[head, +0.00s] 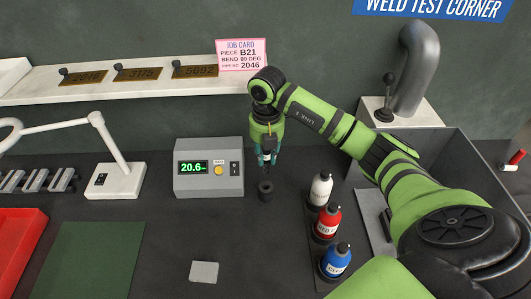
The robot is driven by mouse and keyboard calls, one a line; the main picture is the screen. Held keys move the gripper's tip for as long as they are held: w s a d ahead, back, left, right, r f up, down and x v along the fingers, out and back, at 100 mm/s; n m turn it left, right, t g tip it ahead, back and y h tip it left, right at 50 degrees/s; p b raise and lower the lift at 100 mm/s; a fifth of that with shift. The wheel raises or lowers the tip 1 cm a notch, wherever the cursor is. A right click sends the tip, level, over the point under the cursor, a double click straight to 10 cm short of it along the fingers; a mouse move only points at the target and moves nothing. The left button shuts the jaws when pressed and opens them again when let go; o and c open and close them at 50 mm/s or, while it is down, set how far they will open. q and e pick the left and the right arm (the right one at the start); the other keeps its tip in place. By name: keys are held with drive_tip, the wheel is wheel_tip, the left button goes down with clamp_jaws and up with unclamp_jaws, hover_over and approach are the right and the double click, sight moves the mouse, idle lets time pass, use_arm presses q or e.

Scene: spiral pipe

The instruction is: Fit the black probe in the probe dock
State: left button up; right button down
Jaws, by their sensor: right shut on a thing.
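My right gripper (266,161) points down over the bench, just right of the grey gauge box, and is shut on a small dark thing that looks like the black probe (266,156); the fingers hide most of it. Straight below stands a short dark round holder (265,191), which looks like the probe dock. A small gap seems to show between the fingertips and the holder; whether the probe's lower end touches it is too small to tell. My left gripper is not in view.
The gauge box (209,182) reads 20.6. White, red (326,222) and blue bottles stand to the right. A lamp (115,182) and a red tray (18,240) are at left. A grey pipe (418,70) stands at back right. The bench in front of the holder is mostly clear.

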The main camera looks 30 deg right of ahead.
sight(266, 168)
drive_tip(key=shift+w+f+b, duration=0.15)
drive_tip(key=shift+f+b, duration=0.3)
drive_tip(key=shift+f, duration=0.25)
drive_tip(key=shift+f+b, duration=0.6)
drive_tip(key=shift+f, duration=0.15)
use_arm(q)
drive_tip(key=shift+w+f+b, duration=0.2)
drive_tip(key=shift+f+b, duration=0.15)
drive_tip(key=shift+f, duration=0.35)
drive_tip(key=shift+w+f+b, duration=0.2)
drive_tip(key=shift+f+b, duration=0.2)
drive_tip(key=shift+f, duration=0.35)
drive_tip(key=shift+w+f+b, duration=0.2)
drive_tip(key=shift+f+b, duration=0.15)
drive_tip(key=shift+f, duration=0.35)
use_arm(e)
drive_tip(key=shift+f, duration=1.55)
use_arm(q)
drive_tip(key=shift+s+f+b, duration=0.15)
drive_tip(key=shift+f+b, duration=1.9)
use_arm(e)
drive_tip(key=shift+f, duration=2.8)
drive_tip(key=c, duration=1)
unclamp_jaws()
wheel_tip(266, 168, up, 12)
drive_tip(key=shift+r, duration=0.1)
